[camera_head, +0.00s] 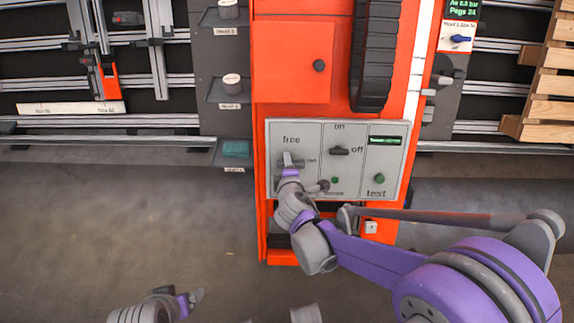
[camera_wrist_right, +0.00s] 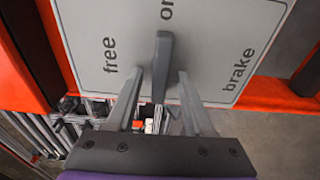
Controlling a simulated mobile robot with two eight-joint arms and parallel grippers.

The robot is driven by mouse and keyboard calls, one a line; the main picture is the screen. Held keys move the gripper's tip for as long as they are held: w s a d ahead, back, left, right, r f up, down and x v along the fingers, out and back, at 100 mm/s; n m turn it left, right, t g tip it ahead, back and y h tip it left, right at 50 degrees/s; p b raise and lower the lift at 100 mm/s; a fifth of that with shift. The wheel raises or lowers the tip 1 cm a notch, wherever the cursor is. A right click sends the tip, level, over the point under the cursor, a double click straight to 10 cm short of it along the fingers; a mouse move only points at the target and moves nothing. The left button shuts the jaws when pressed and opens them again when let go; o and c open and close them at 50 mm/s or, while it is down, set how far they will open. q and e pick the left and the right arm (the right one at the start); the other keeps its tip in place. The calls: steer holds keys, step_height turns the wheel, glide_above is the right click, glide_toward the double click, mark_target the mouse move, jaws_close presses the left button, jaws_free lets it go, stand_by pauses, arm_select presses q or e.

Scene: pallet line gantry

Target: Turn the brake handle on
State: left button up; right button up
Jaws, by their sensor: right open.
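The brake handle is a grey lever (camera_wrist_right: 163,70) on a light grey panel (camera_wrist_right: 105,20) marked "free", "on" and "brake". In the right wrist view its upper end lies close to the "on" mark, between "free" on the left and "brake" on the right. My right gripper (camera_wrist_right: 160,105) is open, with one finger on each side of the lever and visible gaps. In the head view this gripper (camera_head: 290,163) is at the panel's left section and hides its lower part. My left gripper (camera_head: 188,298) is low at the bottom left, away from the panel; its finger gap is unclear.
On the same panel are a black on/off switch (camera_head: 339,150), a green test button (camera_head: 379,179) and a small green display (camera_head: 384,140). The panel sits on an orange cabinet (camera_head: 262,100). Grey shelves (camera_head: 222,60) stand to the left. Open floor lies at the lower left.

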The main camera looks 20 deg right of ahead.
steer(key=p+v, duration=0.3)
steer(key=v, duration=0.7)
steer(key=shift+s+r, duration=0.2)
steer(key=shift+s, duration=0.15)
